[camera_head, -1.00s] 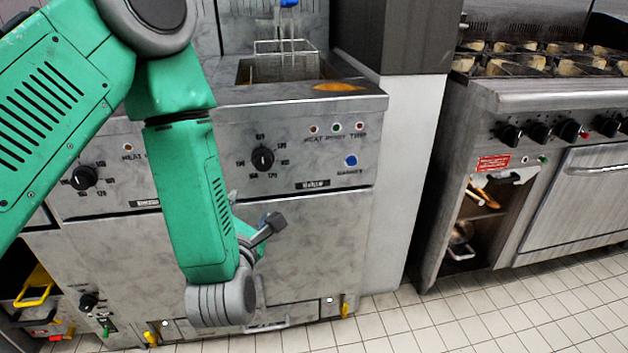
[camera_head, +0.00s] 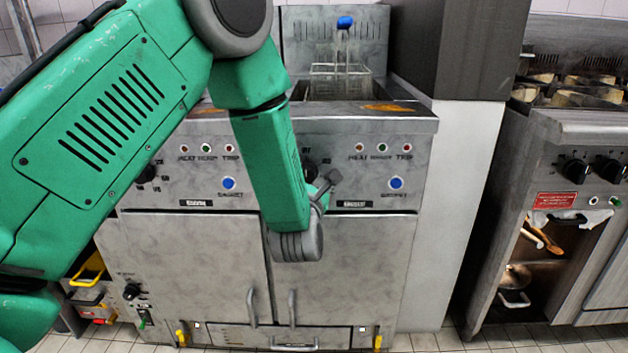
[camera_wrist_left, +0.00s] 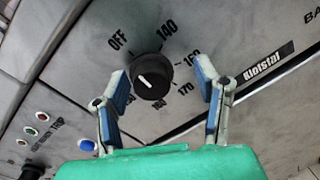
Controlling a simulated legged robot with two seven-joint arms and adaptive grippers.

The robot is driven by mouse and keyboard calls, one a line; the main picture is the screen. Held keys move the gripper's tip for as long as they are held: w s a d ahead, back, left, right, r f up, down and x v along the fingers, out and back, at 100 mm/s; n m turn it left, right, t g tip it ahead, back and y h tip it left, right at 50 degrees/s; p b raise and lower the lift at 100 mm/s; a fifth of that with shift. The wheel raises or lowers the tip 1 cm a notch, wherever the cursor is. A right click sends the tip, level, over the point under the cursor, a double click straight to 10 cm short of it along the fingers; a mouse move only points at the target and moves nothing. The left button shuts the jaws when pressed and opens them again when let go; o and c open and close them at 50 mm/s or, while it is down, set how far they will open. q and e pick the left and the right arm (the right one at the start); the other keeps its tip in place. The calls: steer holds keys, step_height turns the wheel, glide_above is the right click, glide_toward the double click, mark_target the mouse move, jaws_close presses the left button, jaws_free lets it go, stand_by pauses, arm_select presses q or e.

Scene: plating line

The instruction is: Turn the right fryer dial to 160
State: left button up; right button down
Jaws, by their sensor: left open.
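The right fryer dial (camera_head: 309,168) is a black knob on the right fryer's front panel, partly hidden behind my left arm in the head view. In the left wrist view the dial (camera_wrist_left: 152,77) shows whole, ringed by marks including OFF, 140, 160 and 170. My left gripper (camera_head: 326,184) is close in front of the panel at the dial. In the left wrist view its blue-padded fingers (camera_wrist_left: 160,72) are open on either side of the dial, with gaps showing. My right gripper is not in view.
The left fryer's dial (camera_head: 147,172) is partly hidden by my arm. Blue buttons (camera_head: 396,183) and indicator lights (camera_head: 381,147) sit on the panels. A fryer basket (camera_head: 340,72) stands above. A stove (camera_head: 585,135) is at the right, with floor space before it.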

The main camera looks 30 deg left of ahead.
arm_select(q)
steer(key=a, duration=0.2)
steer(key=w+a, duration=0.1)
steer(key=shift+a+f, duration=0.2)
steer(key=shift+f, duration=0.2)
steer(key=shift+a, duration=0.1)
steer(key=shift+w+d, duration=0.1)
steer(key=shift+d, duration=0.4)
steer(key=c, duration=0.5)
steer(key=shift+d+r, duration=0.3)
steer(key=shift+d, duration=0.1)
steer(key=c, duration=0.6)
steer(key=shift+a, duration=0.1)
steer(key=shift+c, duration=0.2)
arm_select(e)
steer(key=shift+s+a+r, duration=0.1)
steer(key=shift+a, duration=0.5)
arm_select(q)
steer(key=shift+a, duration=0.15)
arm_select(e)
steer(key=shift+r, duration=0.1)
